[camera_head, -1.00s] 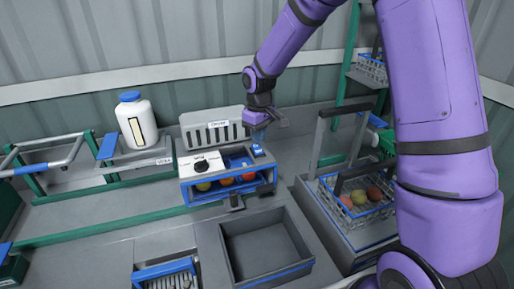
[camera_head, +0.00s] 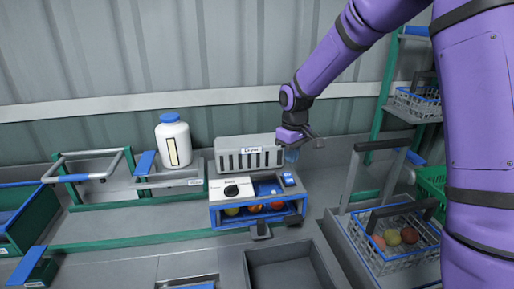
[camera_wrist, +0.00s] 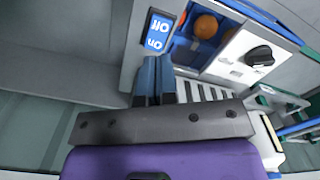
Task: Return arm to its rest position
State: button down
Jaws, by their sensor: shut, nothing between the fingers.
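My purple arm reaches in from the right in the head view. My gripper (camera_head: 292,154) hangs just above the right end of the dryer box (camera_head: 255,213), near its blue switch. In the wrist view my gripper (camera_wrist: 154,82) has its two blue fingers together with nothing between them, and the blue on/off switch (camera_wrist: 157,31) lies just beyond the tips. I cannot tell whether the tips touch the switch.
A white bottle with a blue lid (camera_head: 174,143) stands behind on the left. A grey open tray (camera_head: 249,270) is in front of the dryer. A green rack (camera_head: 385,105) stands behind right.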

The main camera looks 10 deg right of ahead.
jog(key=s+d+r+m+t, duration=0.1)
jog(key=s+d+r, duration=0.1)
jog(key=s+r, duration=0.55)
jog(key=s+d+r+m+t, duration=0.2)
jog(key=s+r, duration=0.5)
jog(key=r, duration=0.1)
jog(key=s+d+r+m+t, duration=0.1)
jog(key=s+r, duration=0.1)
jog(key=s, duration=0.7)
jog(key=s+d+r+m+t, duration=0.1)
jog(key=s+d+r+m, duration=0.1)
jog(key=s, duration=0.7)
jog(key=shift+s, duration=0.25)
jog(key=shift+r, duration=0.1)
